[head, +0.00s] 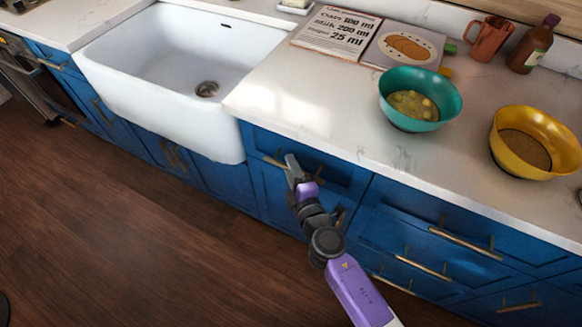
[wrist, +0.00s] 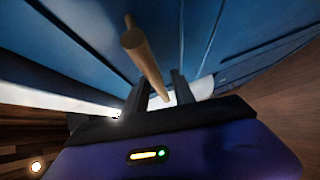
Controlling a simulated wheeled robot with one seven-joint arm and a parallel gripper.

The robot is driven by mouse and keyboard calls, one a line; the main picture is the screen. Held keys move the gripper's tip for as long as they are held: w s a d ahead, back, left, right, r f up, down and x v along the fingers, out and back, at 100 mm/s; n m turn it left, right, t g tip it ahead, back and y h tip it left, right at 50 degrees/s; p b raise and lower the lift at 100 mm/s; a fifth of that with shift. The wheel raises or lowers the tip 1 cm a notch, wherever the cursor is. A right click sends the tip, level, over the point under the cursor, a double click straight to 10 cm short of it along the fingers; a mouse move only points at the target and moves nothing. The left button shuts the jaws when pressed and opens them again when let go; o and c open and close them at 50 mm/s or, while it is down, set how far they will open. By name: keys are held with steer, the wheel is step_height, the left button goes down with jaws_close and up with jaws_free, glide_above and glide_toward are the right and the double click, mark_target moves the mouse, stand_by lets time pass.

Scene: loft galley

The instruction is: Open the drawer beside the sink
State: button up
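The blue drawer (head: 330,170) just right of the sink (head: 165,75) looks closed, its front in line with the cabinet face under the counter. Its brass bar handle (head: 272,161) is partly hidden behind my gripper (head: 291,166) in the head view. In the wrist view the handle (wrist: 147,60) runs down toward the gap between the two dark fingers of my gripper (wrist: 158,92). The fingers are apart, with a gap visible beside the bar. I cannot tell whether either finger touches the handle.
On the counter (head: 290,105) stand a teal bowl (head: 437,110), a yellow bowl (head: 510,165), a recipe board (head: 335,35), a copper-coloured mug (head: 490,38) and a brown bottle (head: 535,45). More drawers with brass handles (head: 465,243) lie to the right. The wooden floor (head: 100,230) is clear.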

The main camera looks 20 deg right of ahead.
jaws_close()
stand_by(1.2)
